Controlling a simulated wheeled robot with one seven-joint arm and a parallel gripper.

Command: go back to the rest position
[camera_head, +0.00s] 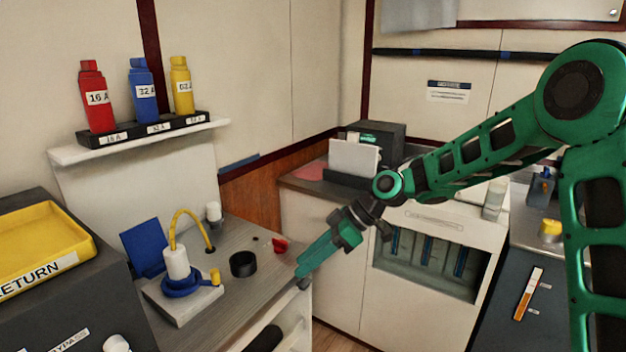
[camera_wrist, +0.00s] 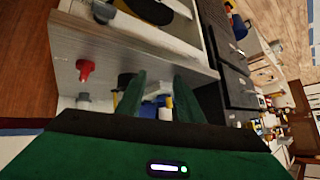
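My green gripper (camera_head: 303,277) hangs at the end of my green arm, by the right edge of the grey counter (camera_head: 225,262). In the wrist view its two fingers (camera_wrist: 160,97) stand apart, with nothing held between them. Beyond them the counter shows with a small red piece (camera_wrist: 85,70). In the head view this red piece (camera_head: 280,245) lies on the counter, a little left of and behind the fingertips. The arm reaches in from the right side of the head view, bent at the elbow.
A white and blue device (camera_head: 178,265) with a yellow hose and a black cup (camera_head: 243,264) stand on the counter. Red (camera_head: 97,115), blue (camera_head: 143,108) and yellow (camera_head: 182,98) bottles sit on a shelf. A yellow tray (camera_head: 75,238) is at left, a white cabinet (camera_head: 340,285) behind my gripper.

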